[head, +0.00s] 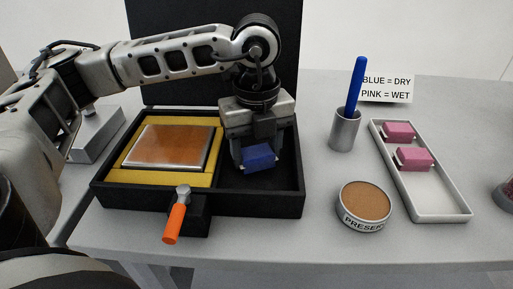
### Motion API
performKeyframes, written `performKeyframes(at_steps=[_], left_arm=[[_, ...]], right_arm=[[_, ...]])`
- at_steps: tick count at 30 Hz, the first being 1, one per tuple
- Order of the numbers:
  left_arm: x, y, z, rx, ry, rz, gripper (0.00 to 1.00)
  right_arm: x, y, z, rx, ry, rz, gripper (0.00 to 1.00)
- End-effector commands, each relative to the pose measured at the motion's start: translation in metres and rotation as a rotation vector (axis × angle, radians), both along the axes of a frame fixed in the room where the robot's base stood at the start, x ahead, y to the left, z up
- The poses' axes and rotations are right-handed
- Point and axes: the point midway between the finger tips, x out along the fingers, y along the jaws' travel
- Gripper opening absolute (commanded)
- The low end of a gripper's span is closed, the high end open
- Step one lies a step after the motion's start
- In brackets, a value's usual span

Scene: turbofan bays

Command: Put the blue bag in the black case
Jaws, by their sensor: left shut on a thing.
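The blue bag (260,157) is a small blue block-like packet between the fingers of my left gripper (257,160). My left gripper points down and is shut on it. The black case (285,208) stands open on the table with its lid upright behind it. The bag is at the case's right compartment, beside the yellow insert; I cannot tell whether it touches the floor of the case. The gripper hides part of the compartment's back. My right gripper is not in view.
A yellow insert (200,180) with a copper-coloured plate (166,146) fills the case's left side. An orange-handled tool (174,220) lies at the front edge. To the right are a metal cup (344,132) with a blue stick, a round tin (365,203) and a tray (440,205) with two pink bags (412,158).

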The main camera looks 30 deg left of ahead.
Motion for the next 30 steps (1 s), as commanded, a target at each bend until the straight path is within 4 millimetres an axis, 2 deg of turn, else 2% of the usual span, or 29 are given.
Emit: performKeyframes(at_steps=[1, 2, 3, 4, 11, 16, 30], left_arm=[[0.000, 0.000, -0.004, 0.000, 0.000, 0.000, 0.34], [0.000, 0.000, -0.002, 0.000, 0.000, 0.000, 0.64], [0.000, 0.000, -0.002, 0.000, 0.000, 0.000, 0.75], [0.000, 0.000, -0.002, 0.000, 0.000, 0.000, 0.78], [0.000, 0.000, -0.001, 0.000, 0.000, 0.000, 0.78], [0.001, 0.000, 0.008, 0.000, -0.002, 0.000, 0.78], [0.000, -0.001, 0.102, -0.001, -0.003, -0.001, 0.78]], right_arm=[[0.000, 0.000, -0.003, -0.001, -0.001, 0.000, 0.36], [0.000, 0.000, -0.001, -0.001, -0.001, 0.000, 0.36], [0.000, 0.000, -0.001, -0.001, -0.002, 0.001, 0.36], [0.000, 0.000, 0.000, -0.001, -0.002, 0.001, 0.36], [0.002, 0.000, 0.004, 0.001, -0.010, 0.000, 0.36], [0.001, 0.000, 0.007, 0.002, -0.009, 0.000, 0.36], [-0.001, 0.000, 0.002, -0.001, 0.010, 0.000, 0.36]])
